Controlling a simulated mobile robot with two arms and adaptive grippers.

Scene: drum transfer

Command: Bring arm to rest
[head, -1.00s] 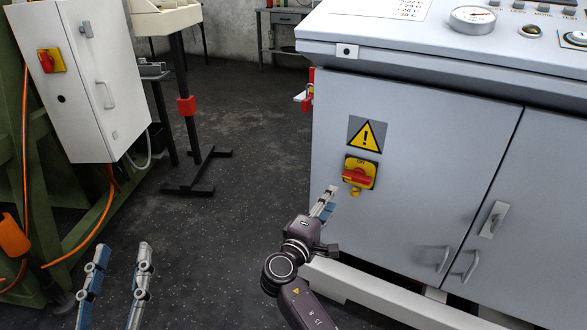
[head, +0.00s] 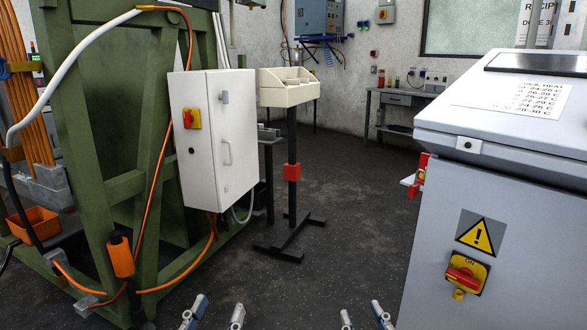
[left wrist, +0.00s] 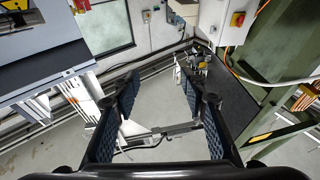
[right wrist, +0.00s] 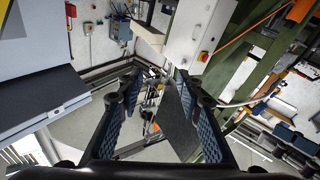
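My left gripper (head: 213,314) shows at the bottom edge of the head view, fingers apart with nothing between them. The left wrist view shows the same open, empty fingers (left wrist: 161,85). My right gripper (head: 364,317) is to its right at the bottom edge, also open and empty. The right wrist view shows its fingers apart (right wrist: 156,82). Both grippers point forward and are clear of the grey machine cabinet (head: 500,200). Most of both arms is out of the head view.
The grey cabinet at the right carries a red and yellow switch (head: 466,274) and a warning sign (head: 481,233). A green frame (head: 110,130) with a white electrical box (head: 232,150) stands at the left. A beige bin (head: 289,92) on a stand is behind. Dark floor between is open.

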